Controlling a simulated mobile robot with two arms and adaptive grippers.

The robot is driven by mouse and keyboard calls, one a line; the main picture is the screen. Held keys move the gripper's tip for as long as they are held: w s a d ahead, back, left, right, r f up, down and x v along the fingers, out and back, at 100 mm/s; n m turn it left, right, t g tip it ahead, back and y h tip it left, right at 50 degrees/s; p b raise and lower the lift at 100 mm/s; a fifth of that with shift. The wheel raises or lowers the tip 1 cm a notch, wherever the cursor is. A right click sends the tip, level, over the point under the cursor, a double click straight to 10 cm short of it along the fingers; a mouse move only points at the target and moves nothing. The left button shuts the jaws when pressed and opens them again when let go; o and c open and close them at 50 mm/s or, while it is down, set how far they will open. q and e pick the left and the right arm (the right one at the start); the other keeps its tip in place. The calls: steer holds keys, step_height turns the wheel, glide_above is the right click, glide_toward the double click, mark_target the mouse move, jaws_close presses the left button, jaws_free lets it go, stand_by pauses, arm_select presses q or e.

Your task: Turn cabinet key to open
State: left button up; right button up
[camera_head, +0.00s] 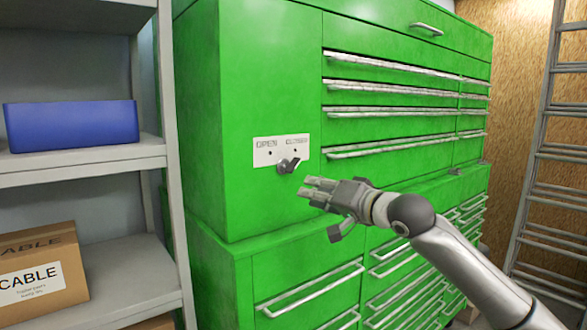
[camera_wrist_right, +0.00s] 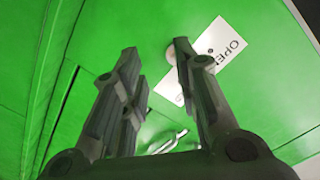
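The green cabinet (camera_head: 245,70) has a white plate (camera_head: 262,158) on its left front, marked OPEN on the left and CLOSED on the right. A dark key (camera_head: 288,165) sits at the plate's lower edge, its grip slanting up towards the CLOSED side. My right gripper (camera_head: 308,188) is just right of and below the key, apart from it in the picture. In the right wrist view my right gripper (camera_wrist_right: 155,48) has its fingers spread with nothing between them. The plate (camera_wrist_right: 232,48) shows behind the right-hand finger; the key is not clearly visible there. My left gripper is out of view.
Several drawers with metal handles (camera_head: 390,113) fill the cabinet's right side. A grey shelf unit (camera_head: 90,160) stands at the left with a blue box (camera_head: 70,123) and a cardboard CABLE box (camera_head: 42,268). A ladder (camera_head: 540,150) stands at the right.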

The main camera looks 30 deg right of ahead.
glide_toward(296, 167)
steer(key=shift+m+t, duration=0.4)
steer(key=w+p, duration=0.1)
steer(key=w, duration=0.2)
steer(key=w+p, duration=0.2)
steer(key=w, duration=0.1)
steer(key=w+p, duration=0.2)
steer(key=w, duration=0.1)
steer(key=shift+w+a+f, duration=0.2)
steer(key=shift+w+a, duration=0.1)
steer(key=shift+a, duration=0.1)
steer(key=shift+w+f, duration=0.15)
steer(key=shift+w, duration=0.4)
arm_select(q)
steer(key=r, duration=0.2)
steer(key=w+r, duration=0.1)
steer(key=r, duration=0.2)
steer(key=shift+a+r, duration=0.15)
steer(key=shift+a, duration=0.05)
arm_select(e)
steer(key=shift+c, duration=0.4)
jaws_close()
